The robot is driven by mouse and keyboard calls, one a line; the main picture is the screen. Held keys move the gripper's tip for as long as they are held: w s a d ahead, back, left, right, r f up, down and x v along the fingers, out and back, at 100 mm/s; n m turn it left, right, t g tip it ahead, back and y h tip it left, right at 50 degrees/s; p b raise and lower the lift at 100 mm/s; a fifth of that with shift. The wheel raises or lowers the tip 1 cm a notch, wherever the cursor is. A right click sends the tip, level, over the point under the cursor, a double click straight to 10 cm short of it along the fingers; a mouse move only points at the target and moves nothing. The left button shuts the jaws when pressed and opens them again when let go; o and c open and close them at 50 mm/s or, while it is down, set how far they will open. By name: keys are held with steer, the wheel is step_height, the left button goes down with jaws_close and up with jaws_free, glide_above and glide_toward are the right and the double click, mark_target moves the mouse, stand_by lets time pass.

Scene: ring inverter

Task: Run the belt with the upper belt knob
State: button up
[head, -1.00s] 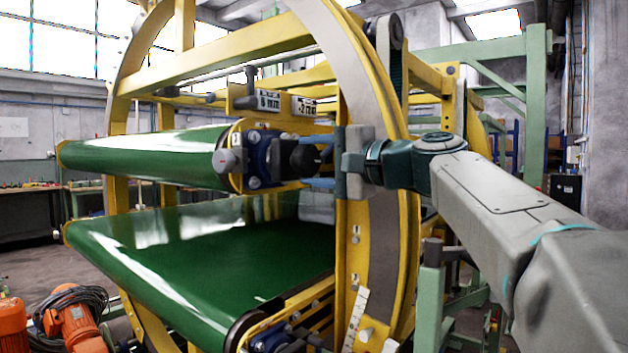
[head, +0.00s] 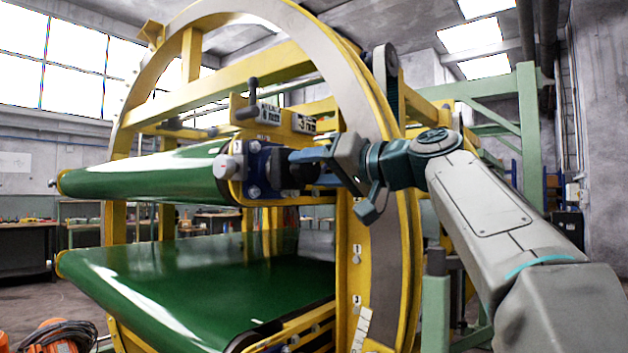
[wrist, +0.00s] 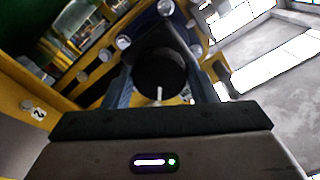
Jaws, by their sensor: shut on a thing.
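The upper belt knob (wrist: 158,72) is a dark round knob with a pale mark on its near face. In the wrist view it sits between the two blue-grey fingers of my gripper. In the head view my gripper (head: 306,167) reaches in from the right, tilted, and is shut on the knob, mostly hidden by the fingers. The knob sits beside a blue bearing block (head: 262,172) at the near end of the upper green belt (head: 150,176). Whether the belt is running cannot be told.
A lower green belt (head: 190,275) lies below. The large yellow and grey ring (head: 382,255) stands close behind my wrist. A black-handled lever (head: 248,105) stands above the knob. An orange motor (head: 55,338) with dark cable lies at the lower left.

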steer(key=n+b, duration=0.1)
steer(key=n, duration=0.1)
steer(key=n+b, duration=0.1)
steer(key=n, duration=0.2)
steer(key=shift+w+f+n, duration=0.1)
steer(key=shift+f+n, duration=0.1)
steer(key=shift+n, duration=0.1)
steer(key=n+b, duration=0.1)
steer(key=n, duration=0.3)
steer(key=shift+d+r+n+b, duration=0.1)
steer(key=shift+n+b, duration=0.2)
steer(key=shift+n, duration=0.1)
steer(key=o, duration=1)
steer(key=b+v, duration=0.2)
steer(key=v, duration=1.1)
steer(key=shift+s+d, duration=0.2)
steer(key=shift+d, duration=0.1)
steer(key=shift+r, duration=0.1)
